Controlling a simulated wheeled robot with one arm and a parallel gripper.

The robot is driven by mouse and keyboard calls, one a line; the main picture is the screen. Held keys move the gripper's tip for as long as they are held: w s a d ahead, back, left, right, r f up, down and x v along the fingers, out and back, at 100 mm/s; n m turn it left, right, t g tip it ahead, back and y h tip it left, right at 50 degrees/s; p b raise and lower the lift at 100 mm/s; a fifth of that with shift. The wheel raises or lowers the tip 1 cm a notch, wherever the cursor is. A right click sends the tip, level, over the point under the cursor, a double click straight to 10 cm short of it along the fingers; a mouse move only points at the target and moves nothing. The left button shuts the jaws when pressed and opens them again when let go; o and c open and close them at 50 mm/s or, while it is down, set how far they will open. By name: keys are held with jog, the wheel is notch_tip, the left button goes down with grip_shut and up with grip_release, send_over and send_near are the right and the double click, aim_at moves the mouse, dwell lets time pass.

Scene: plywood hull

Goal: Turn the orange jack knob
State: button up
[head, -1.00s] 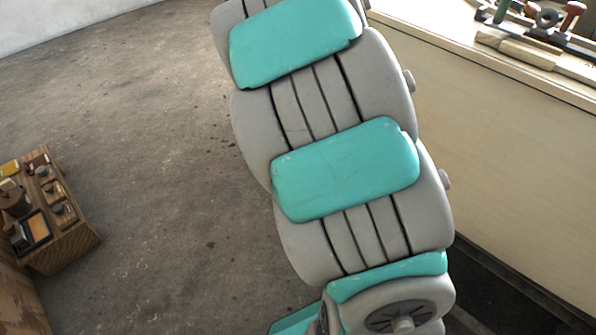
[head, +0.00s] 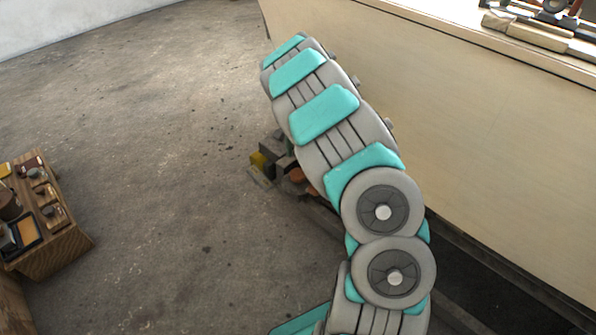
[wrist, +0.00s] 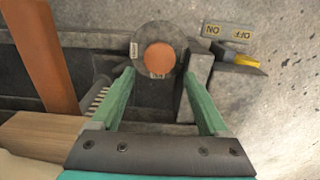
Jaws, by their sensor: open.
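The orange knob (wrist: 159,58) shows in the wrist view as a round orange face on a grey round collar with small pale labels. My gripper (wrist: 157,76) is open, its two green fingers pointing toward the knob, one on each side in the picture. The knob appears just beyond the fingertips; I cannot tell whether they touch its collar. In the head view my arm hides the gripper, and a low grey unit with orange and yellow parts (head: 258,161) partly shows beside the arm.
The head view shows a plywood hull side (head: 460,130), a wooden crate (head: 60,235) and open floor on the left.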

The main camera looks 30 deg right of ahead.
aim_at(298, 173)
notch_tip(298, 173, down, 7)
jog(key=shift+r+b, duration=0.1)
jog(key=shift+b, duration=0.2)
jog(key=c, duration=1.1)
